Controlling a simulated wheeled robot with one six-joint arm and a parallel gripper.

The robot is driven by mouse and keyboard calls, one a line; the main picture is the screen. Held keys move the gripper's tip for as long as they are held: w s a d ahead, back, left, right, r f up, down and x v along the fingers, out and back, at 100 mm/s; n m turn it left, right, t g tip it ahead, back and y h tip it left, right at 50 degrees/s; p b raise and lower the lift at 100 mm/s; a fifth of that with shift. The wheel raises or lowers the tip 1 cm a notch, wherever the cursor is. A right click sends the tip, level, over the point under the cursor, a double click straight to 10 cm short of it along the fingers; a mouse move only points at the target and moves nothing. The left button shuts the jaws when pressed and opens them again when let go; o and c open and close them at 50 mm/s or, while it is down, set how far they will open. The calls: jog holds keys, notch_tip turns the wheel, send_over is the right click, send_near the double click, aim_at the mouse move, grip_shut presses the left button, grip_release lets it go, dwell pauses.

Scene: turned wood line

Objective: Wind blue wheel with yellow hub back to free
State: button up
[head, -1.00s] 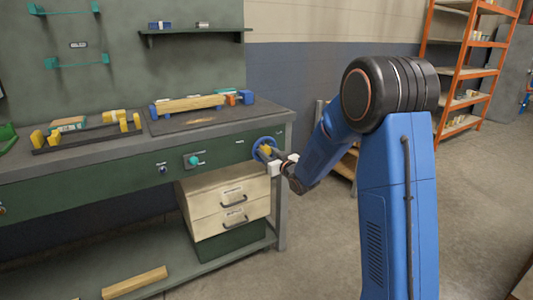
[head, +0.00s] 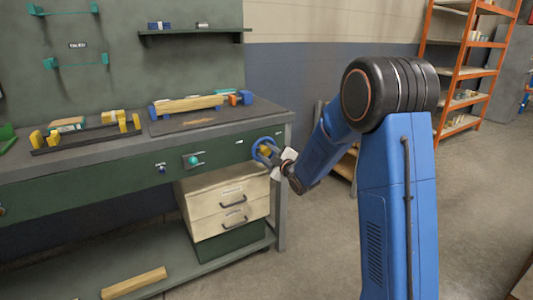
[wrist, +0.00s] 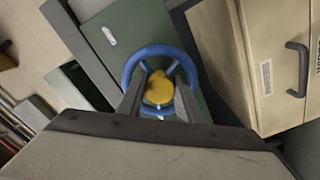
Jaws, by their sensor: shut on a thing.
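The blue wheel (head: 257,152) with its yellow hub (head: 265,150) is mounted on the front of the green bench, near its right end. It also shows in the wrist view as a blue ring (wrist: 186,60) around the yellow hub (wrist: 158,88). My gripper (head: 277,154) reaches the wheel from the right. In the wrist view my gripper (wrist: 160,102) has a finger on each side of the yellow hub and is shut on it. The fingers hide part of the ring's lower side.
A cream drawer unit (head: 225,205) with dark handles stands under the bench, close below the wheel. Orange shelving (head: 465,70) stands at the back right.

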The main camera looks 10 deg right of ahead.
jog(key=shift+f+n, duration=0.15)
jog(key=shift+n, duration=0.65)
jog(key=o, duration=0.8)
jog(key=shift+c, duration=0.2)
jog(key=shift+s, duration=0.1)
jog(key=v, duration=1.7)
jog(key=shift+s+d, duration=0.1)
